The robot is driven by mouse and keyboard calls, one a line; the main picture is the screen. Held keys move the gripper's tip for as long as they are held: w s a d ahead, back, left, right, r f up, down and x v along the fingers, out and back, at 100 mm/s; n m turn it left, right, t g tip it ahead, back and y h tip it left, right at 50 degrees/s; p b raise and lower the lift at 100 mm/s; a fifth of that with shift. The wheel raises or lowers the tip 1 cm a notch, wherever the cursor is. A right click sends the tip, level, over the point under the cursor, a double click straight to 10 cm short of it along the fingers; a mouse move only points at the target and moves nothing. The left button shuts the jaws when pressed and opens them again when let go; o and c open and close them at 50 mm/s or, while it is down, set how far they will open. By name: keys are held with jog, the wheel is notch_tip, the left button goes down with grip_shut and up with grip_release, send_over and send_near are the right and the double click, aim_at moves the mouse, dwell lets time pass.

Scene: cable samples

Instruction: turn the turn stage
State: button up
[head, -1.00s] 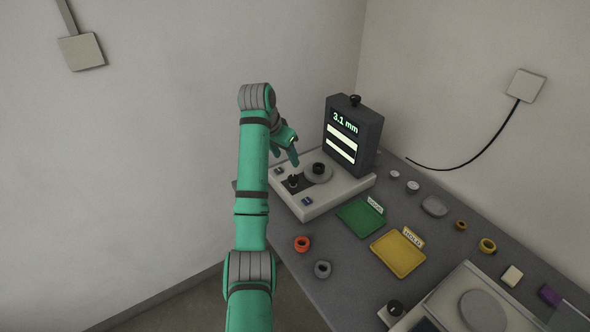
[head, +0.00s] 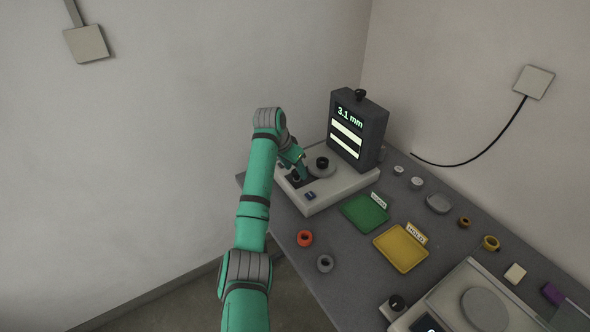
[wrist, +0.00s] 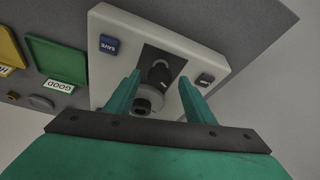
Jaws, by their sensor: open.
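The measuring device (head: 345,186) is a pale box with a dark upright display (head: 358,125) reading 3.1 mm. On its top is a round grey stage (head: 327,172) bearing a black ring (head: 322,162). Beside the stage, a black knob stands on a dark patch; in the wrist view the knob (wrist: 160,72) shows between my fingertips. My gripper (head: 302,174) is open and low over the device, with one finger on each side of the knob. Contact cannot be told. The grey stage (wrist: 152,97) and ring (wrist: 143,105) also show between the fingers, partly hidden.
A blue SAVE button (wrist: 109,44) and a dark button (wrist: 205,80) flank the knob. Green (head: 364,213) and yellow (head: 401,248) trays lie to the right. Orange (head: 305,238) and grey (head: 325,263) rings lie in front. Walls stand close behind.

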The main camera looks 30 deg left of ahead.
jog(key=shift+w+d+f, duration=0.15)
jog(key=shift+d+f, duration=0.05)
jog(key=shift+f, duration=0.05)
jog(key=shift+a, duration=0.15)
jog(key=shift+s+a, duration=0.1)
jog(key=shift+s, duration=0.1)
jog(key=shift+c, duration=1.3)
jog(key=c, duration=0.8)
